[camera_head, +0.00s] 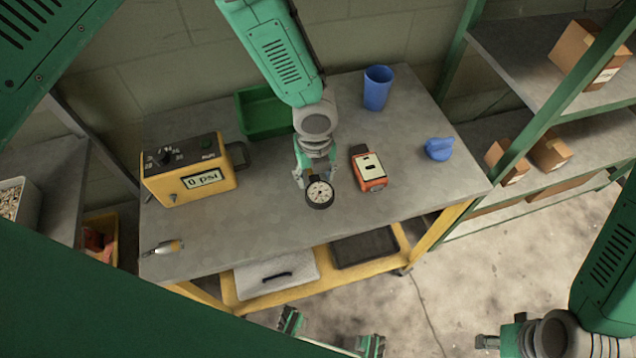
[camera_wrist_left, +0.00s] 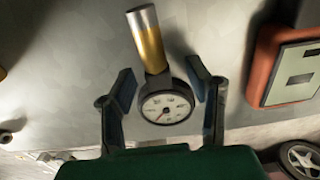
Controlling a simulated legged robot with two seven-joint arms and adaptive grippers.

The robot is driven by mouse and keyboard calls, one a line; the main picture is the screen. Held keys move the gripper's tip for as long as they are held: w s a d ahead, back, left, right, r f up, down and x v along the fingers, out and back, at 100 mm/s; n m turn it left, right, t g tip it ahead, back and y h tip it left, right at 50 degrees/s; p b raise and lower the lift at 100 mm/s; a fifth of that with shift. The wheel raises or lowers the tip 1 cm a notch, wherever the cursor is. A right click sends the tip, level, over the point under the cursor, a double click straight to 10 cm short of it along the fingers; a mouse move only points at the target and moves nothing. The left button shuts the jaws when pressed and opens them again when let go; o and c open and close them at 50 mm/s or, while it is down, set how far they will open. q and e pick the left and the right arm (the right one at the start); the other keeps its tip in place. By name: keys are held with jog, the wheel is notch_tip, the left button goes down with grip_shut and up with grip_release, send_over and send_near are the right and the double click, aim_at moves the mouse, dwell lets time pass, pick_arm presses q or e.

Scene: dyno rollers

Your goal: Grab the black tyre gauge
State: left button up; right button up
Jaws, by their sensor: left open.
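The black tyre gauge (camera_head: 320,195) has a round black rim and a white dial. It is near the middle of the grey workbench (camera_head: 230,225). In the left wrist view the gauge (camera_wrist_left: 166,107) shows its dial and a yellow and silver stem pointing up. My left gripper (camera_head: 316,178) is open at the gauge, with one finger on each side. In the left wrist view my left gripper (camera_wrist_left: 163,105) shows gaps between its fingers and the gauge. My right gripper (camera_head: 490,342) is at the bottom right, away from the bench and partly cut off.
A red-orange device (camera_head: 369,172) lies close right of the gauge. A yellow "0 psi" box (camera_head: 188,180), a green bin (camera_head: 262,112), a blue cup (camera_head: 377,88) and a blue object (camera_head: 439,149) stand around. A small tool (camera_head: 163,248) lies front left. The front middle is clear.

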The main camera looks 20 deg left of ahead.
pick_arm(q)
jog(key=shift+f, duration=0.2)
jog(key=shift+r, duration=0.1)
grip_shut()
